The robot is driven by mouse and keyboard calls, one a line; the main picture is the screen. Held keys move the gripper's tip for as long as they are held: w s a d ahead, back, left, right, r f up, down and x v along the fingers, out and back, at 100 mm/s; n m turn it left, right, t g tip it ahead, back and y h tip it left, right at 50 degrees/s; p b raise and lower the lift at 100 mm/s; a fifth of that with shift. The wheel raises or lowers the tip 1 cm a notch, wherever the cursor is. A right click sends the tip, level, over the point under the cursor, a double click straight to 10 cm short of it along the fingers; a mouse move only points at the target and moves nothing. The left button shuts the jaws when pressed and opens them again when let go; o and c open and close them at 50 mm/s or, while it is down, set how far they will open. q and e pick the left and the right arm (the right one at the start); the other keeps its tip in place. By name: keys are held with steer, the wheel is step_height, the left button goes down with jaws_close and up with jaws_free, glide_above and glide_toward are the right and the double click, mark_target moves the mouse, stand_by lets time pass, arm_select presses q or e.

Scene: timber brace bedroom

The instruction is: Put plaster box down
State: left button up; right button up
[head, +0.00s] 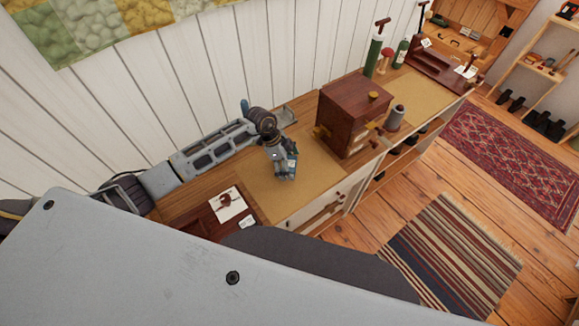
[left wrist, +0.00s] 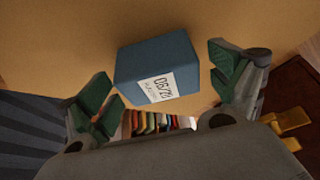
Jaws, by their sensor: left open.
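The plaster box is a small blue box with a white printed label reading 06/28. It lies between and slightly beyond my left fingertips in the left wrist view (left wrist: 158,72). I cannot tell whether the box touches the mat. My right gripper is not in view.
A dark red wooden cabinet (head: 352,112) with brass fittings stands right of the gripper, and a grey-topped bottle (head: 395,117) beside it. A white card (head: 228,203) lies at the counter's left part. Bare mat lies around the gripper. A striped rug (head: 450,255) covers the floor.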

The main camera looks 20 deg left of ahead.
mark_target(290, 163)
arm_select(q)
steer(key=c, duration=1.2)
steer(key=shift+r, duration=0.15)
steer(key=shift+r+b, duration=0.5)
steer(key=shift+r, duration=4.35)
